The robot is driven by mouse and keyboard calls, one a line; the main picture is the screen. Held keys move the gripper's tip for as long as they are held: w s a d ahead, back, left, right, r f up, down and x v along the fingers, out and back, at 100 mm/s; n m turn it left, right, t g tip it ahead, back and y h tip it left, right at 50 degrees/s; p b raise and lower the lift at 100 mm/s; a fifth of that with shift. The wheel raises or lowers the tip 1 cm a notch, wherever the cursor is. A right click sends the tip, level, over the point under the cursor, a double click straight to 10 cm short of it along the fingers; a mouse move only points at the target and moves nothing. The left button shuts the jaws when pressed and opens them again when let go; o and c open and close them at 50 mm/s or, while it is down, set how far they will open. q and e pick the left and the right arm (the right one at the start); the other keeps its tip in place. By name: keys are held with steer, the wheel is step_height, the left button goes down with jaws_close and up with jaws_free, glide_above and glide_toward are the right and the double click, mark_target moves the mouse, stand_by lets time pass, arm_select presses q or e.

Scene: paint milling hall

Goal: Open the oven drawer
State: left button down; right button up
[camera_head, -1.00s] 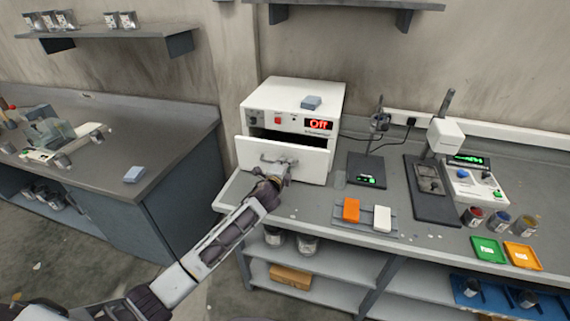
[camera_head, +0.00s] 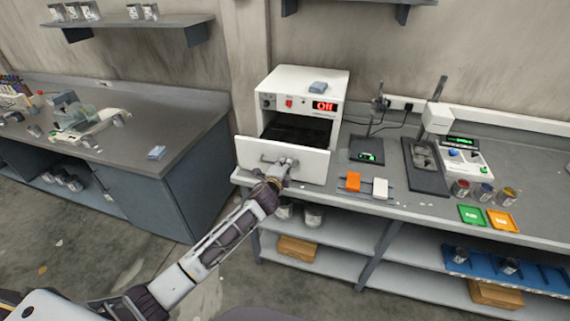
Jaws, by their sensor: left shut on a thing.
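The white oven (camera_head: 307,84) stands on the grey bench against the wall, its red display reading "Off". Its drawer (camera_head: 310,163) is pulled out toward me, and the dark inside (camera_head: 297,131) shows behind the white drawer front. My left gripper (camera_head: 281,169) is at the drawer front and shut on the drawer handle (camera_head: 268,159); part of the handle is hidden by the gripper. My right gripper is not in view.
A blue-grey block (camera_head: 318,87) lies on top of the oven. A second bench (camera_head: 160,120) stands at left, with open floor between.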

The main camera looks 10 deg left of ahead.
arm_select(q)
steer(key=shift+s, duration=0.2)
steer(key=c, duration=1.8)
jaws_free()
steer(key=shift+v, duration=5.95)
steer(key=shift+n, duration=0.3)
